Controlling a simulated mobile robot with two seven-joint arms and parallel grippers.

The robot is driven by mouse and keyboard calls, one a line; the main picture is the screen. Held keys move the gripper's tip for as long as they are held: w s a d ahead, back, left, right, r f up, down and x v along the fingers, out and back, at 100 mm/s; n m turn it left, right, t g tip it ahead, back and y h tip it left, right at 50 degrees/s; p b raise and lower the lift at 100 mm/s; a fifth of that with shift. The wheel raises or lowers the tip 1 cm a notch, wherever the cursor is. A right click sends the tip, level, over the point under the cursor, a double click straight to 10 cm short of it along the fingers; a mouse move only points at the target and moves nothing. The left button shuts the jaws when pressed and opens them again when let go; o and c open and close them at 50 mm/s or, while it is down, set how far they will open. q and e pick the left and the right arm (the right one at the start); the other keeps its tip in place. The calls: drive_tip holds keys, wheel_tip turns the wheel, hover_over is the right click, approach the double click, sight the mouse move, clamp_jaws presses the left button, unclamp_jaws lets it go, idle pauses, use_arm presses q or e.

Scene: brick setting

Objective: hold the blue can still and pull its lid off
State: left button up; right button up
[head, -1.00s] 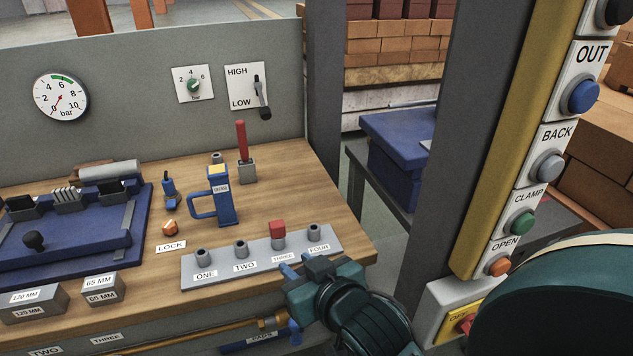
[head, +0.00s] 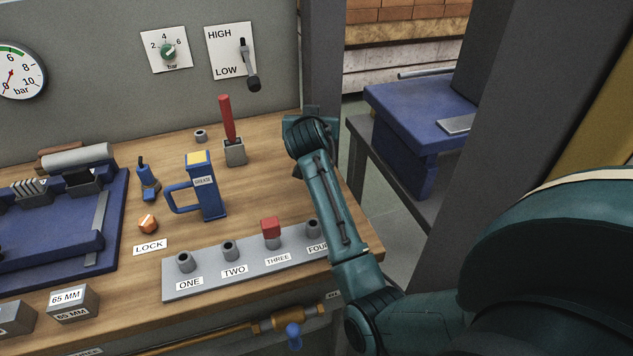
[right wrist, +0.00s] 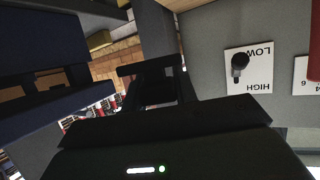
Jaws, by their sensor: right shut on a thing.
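The blue can (head: 213,200) stands upright on the wooden bench in the head view. It has a loop handle on its left, a white label and a yellow top face. I cannot tell whether that yellow face is a lid or the can's inside. My right gripper (head: 310,116) is at the bench's far right corner, apart from the can and beyond the red lever. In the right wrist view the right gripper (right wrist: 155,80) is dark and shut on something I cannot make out. My left gripper is not in view, and nothing holds the can.
A red lever (head: 227,118) rises behind the can. A blue tool (head: 148,180) and an orange knob (head: 148,224) are to its left. A grey strip (head: 210,273) of numbered posts lies in front. A blue fixture (head: 60,220) fills the left side. A grey post (head: 440,200) stands right.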

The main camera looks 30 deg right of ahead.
drive_tip(key=f, duration=0.5)
drive_tip(key=shift+w+d+f, duration=0.15)
drive_tip(key=shift+w+f, duration=0.05)
drive_tip(key=shift+f, duration=2.25)
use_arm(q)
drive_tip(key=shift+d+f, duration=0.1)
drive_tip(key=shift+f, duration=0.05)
